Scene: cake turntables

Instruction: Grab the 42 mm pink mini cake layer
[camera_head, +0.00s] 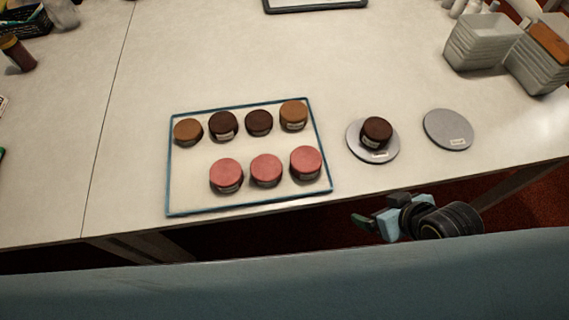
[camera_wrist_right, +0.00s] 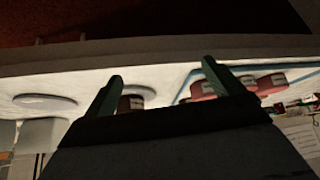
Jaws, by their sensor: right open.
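Three pink cake layers stand in the front row of a blue-rimmed tray: a left one (camera_head: 226,172), a middle one (camera_head: 266,168) and a right one (camera_head: 306,160). Their small labels are too small to read, so I cannot tell which is 42 mm. My right gripper (camera_head: 371,214) is open and empty at the table's front edge, right of the tray and below the turntables. In the right wrist view its fingers (camera_wrist_right: 162,72) stand apart, with pink layers (camera_wrist_right: 272,82) partly hidden behind the right finger. My left gripper is out of view.
The tray (camera_head: 240,207) also holds a back row of brown and tan layers (camera_head: 223,124). A dark layer (camera_head: 376,129) sits on the left grey turntable (camera_head: 358,150); the right turntable (camera_head: 448,130) is empty. Stacked containers (camera_head: 480,42) stand back right.

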